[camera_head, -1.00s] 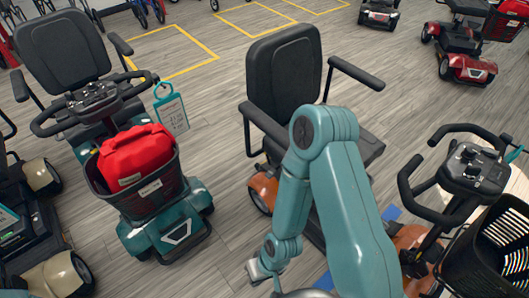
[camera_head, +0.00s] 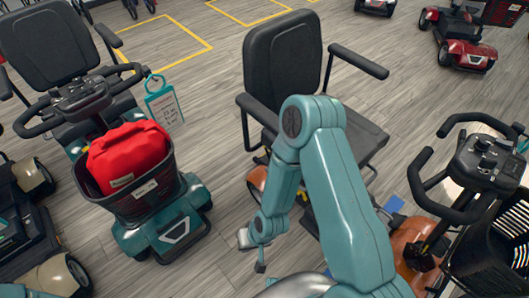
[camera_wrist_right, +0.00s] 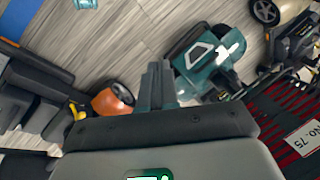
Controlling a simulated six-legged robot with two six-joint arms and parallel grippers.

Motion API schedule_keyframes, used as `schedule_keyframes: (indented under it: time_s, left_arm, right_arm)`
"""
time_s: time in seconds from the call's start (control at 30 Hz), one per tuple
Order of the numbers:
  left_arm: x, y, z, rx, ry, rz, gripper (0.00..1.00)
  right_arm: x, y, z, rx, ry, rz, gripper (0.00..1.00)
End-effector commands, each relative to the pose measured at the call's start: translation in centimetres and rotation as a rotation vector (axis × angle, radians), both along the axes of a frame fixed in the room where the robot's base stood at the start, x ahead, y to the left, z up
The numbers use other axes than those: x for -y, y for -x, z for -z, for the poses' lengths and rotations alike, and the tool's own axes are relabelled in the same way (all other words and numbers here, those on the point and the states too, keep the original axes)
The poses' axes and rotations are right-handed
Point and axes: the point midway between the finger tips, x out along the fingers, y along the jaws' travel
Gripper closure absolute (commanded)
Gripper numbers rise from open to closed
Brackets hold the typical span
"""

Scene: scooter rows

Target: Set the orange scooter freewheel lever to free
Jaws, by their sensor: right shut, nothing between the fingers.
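The orange scooter has a black seat (camera_head: 285,70), an orange rear cover (camera_head: 257,180) and a black handlebar column (camera_head: 482,165). My right arm crosses in front of it and hides part of its base and rear. My left gripper is out of view.
A dark scooter (camera_head: 25,235) is at far left. A red scooter (camera_head: 465,50) is at back right. Open floor lies behind the orange seat.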

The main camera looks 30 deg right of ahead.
Motion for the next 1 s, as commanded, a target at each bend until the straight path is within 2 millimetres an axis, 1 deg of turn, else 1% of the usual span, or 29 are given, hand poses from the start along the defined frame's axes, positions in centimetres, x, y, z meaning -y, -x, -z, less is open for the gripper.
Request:
schedule_keyframes:
  time_s: [0.03,0.07,0.1,0.17,0.2,0.27,0.3,0.37,0.4,0.5,0.6,0.63,0.7,0.77,1.0]
  left_arm:
    - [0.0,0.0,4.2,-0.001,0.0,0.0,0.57]
    - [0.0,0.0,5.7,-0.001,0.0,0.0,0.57]
    - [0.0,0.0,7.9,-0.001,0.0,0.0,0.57]
    - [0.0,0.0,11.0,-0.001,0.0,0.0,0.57]
    - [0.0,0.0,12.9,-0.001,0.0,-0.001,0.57]
    - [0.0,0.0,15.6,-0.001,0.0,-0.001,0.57]
    - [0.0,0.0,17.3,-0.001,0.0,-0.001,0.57]
    - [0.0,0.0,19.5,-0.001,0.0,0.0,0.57]
    - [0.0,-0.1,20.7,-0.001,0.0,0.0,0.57]
    - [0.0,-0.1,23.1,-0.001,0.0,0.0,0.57]
    - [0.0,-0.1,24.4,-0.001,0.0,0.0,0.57]
    - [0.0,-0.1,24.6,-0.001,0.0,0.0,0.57]
    - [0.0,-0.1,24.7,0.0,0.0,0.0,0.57]
    - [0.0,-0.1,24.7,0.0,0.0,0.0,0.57]
    - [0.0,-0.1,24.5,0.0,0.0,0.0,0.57]
  right_arm:
    - [1.4,-4.2,5.4,0.065,0.018,0.114,1.0]
    - [2.6,-6.9,7.6,0.109,0.027,0.197,1.0]
    - [4.4,-10.7,10.5,0.175,0.037,0.316,1.0]
    - [7.7,-16.2,14.2,0.281,0.045,0.502,1.0]
    - [10.0,-19.5,16.2,0.355,0.046,0.624,1.0]
    - [13.8,-23.8,18.6,0.467,0.04,0.801,1.0]
    - [16.4,-26.2,19.8,0.542,0.033,0.909,1.0]
    - [20.0,-29.0,21.1,0.65,0.015,1.057,1.0]
    - [22.3,-30.4,21.7,0.717,0.001,1.145,1.0]
    - [26.8,-32.5,22.3,0.859,-0.036,1.315,1.0]
    - [29.6,-33.4,22.2,0.955,-0.066,1.42,1.0]
    - [30.2,-33.5,22.1,0.976,-0.072,1.44,1.0]
    - [31.0,-33.7,21.9,1.005,-0.084,1.471,1.0]
    - [31.4,-33.8,21.6,1.017,-0.087,1.482,1.0]
    - [31.4,-33.8,21.4,1.018,-0.088,1.482,1.0]
